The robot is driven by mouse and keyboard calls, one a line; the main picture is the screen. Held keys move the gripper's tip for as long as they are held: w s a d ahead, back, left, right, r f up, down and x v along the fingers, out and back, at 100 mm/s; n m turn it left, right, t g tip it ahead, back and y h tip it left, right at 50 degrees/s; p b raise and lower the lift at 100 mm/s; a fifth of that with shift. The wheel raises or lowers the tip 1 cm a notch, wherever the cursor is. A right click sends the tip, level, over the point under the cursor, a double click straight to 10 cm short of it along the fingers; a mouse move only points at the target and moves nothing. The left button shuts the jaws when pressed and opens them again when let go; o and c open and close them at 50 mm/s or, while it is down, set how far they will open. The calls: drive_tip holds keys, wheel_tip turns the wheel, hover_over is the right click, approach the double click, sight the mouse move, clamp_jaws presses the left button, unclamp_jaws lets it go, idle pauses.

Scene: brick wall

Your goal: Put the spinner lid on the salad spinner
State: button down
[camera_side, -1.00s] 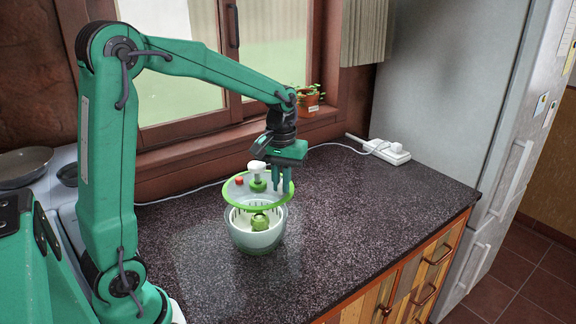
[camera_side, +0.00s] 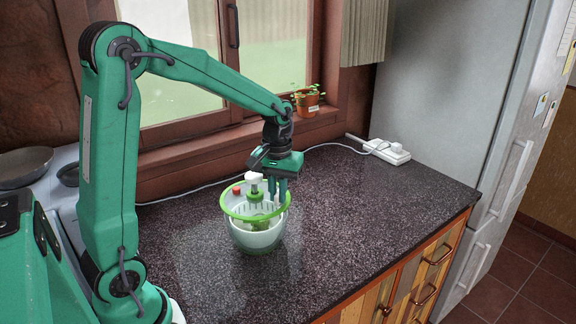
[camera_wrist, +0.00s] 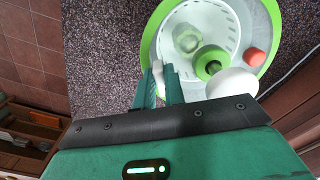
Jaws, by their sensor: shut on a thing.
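The spinner lid (camera_side: 236,214) is a clear disc with a green rim, a white knob on a green stem and a red button. The salad spinner (camera_side: 257,241) is a pale bowl with a green base and a white slotted basket, upright on the counter. My gripper (camera_side: 279,198) is shut on the lid's right edge, pointing down. The lid is over the bowl's mouth, very close to its rim; I cannot tell whether they touch all round. In the wrist view the lid's green rim (camera_wrist: 151,38) crosses just ahead of my fingers (camera_wrist: 163,84), with the basket showing through.
The dark speckled counter (camera_side: 340,220) is clear to the right and front. A white power strip (camera_side: 387,151) and its cable lie at the back near the fridge. A potted plant (camera_side: 307,103) stands on the windowsill. Pans (camera_side: 25,165) sit on the stove at left.

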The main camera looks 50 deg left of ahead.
sight(278, 205)
drive_tip(key=shift+f, duration=1.4)
drive_tip(key=shift+f, duration=0.8)
idle(2.0)
drive_tip(key=c, duration=1)
unclamp_jaws()
drive_tip(key=shift+r, duration=0.1)
drive_tip(key=shift+r, duration=3.45)
